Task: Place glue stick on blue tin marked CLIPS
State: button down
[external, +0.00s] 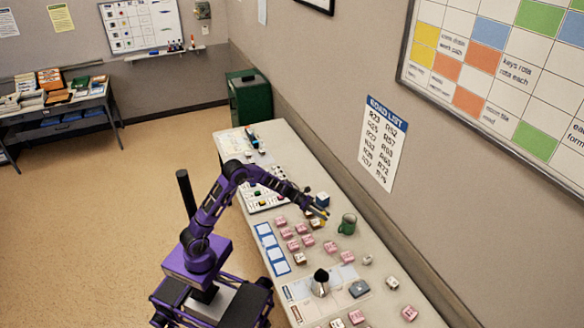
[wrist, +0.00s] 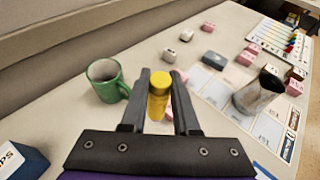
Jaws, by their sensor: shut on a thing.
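The yellow glue stick (wrist: 158,98) is between the two dark fingers of my gripper (wrist: 161,78) in the wrist view, with its round end up toward the camera. My gripper (external: 316,211) is shut on it above the long table in the external view. The blue tin (external: 323,199) stands just beyond the gripper there. I cannot make out the stick's lower end.
A green mug (external: 347,224) stands close by, near the wall side; it also shows in the wrist view (wrist: 106,82). Several pink blocks (external: 308,240) are spread on the table (external: 408,290). Bare tabletop lies between tin and mug.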

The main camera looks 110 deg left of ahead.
jog(key=s+a+r+n+y+p, duration=0.1)
jog(key=s+a+r+n+y, duration=0.15)
jog(key=a, duration=0.55)
jog(key=s+a+r+n+y+p, duration=0.1)
jog(key=s+a+r+y, duration=0.15)
jog(key=a, duration=0.65)
jog(key=s+a+r+n+y+p, duration=0.1)
jog(key=s+a+n+p, duration=0.15)
jog(key=a, duration=0.55)
jog(key=shift+m+g, duration=0.4)
jog(key=shift+s+a+f+b, duration=0.1)
jog(key=shift+f+b, duration=0.1)
jog(key=shift+f, duration=1.4)
jog(key=shift+w+a+f+b, duration=0.1)
jog(key=shift+f+b, duration=0.1)
jog(key=shift+f, duration=1.35)
jog(key=shift+s+a+f+b, duration=0.1)
jog(key=shift+f+b, duration=0.1)
jog(key=shift+f, duration=1.4)
jog(key=shift+f, duration=0.2)
jog(key=c, duration=0.7)
grip_release()
jog(key=shift+o, duration=0.2)
jog(key=shift+r, duration=0.1)
